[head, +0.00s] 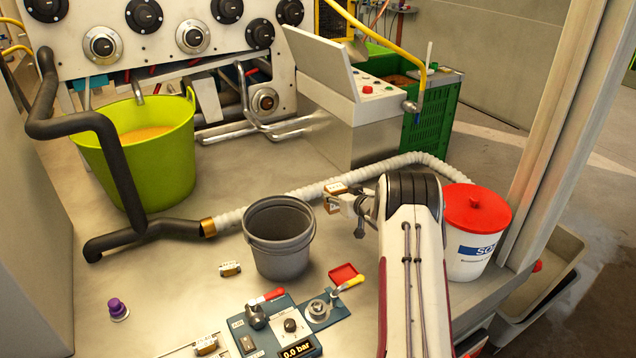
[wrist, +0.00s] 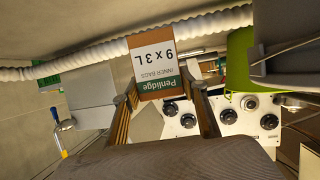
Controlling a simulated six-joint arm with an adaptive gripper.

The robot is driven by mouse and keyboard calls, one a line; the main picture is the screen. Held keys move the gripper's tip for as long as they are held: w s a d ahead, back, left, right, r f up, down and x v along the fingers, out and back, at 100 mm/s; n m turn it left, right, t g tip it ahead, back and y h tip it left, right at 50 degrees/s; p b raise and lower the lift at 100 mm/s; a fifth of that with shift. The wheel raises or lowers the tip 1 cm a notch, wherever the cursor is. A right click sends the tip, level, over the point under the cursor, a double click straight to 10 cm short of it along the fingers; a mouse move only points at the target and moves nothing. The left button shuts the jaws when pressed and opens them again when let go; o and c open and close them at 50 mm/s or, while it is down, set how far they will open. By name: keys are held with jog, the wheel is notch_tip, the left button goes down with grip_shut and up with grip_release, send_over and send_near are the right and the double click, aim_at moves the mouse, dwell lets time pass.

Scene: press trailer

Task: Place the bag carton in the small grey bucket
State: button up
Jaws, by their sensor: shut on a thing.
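The bag carton (head: 335,187) is a small brown and white box. In the wrist view the carton (wrist: 155,62) shows upside down, with a green band and the print "Penlidge, inner bags, 9 x 3 L". My gripper (head: 346,199) is shut on it; the two fingers (wrist: 163,98) stand at its sides in the wrist view. The small grey bucket (head: 256,262) stands upright on the table, open at the top, its handle at the rim. In the head view the carton is held up and to the right of the bucket, apart from it.
A white ribbed hose (head: 300,195) runs behind the bucket. A white tub with a red lid (head: 476,208) is right of my arm. A blue valve panel (head: 280,328) stands in front.

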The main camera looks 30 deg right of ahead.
aim_at(332, 191)
jog(key=shift+a+r, duration=0.1)
jog(key=shift+a, duration=0.05)
jog(key=shift+s+a+r+m+h, duration=0.2)
jog(key=shift+a+r+m+h, duration=0.2)
jog(key=shift+a+r, duration=0.1)
jog(key=shift+s+a+r+m+h, duration=0.2)
jog(key=shift+a+r+m+h, duration=0.15)
jog(key=shift+a+h, duration=0.1)
jog(key=shift+s+a+r+m+g+h, duration=0.3)
jog(key=shift+s+a+r+m+h, duration=0.35)
jog(key=shift+r+h, duration=0.15)
jog(key=s+a+r, duration=0.2)
jog(key=a+r, duration=0.3)
jog(key=a, duration=0.5)
jog(key=s+a+r, duration=0.2)
jog(key=a+r, duration=0.3)
jog(key=a, duration=0.5)
jog(key=s+a+r+n+y, duration=0.1)
jog(key=s+a+n+y, duration=0.1)
jog(key=s+a, duration=0.2)
jog(key=s+a+r+n+y, duration=0.1)
jog(key=s+a, duration=0.4)
jog(key=a, duration=0.5)
jog(key=shift+a+r+n+t+y, duration=0.25)
jog(key=shift+n+t+y, duration=0.2)
jog(key=shift+y, duration=0.4)
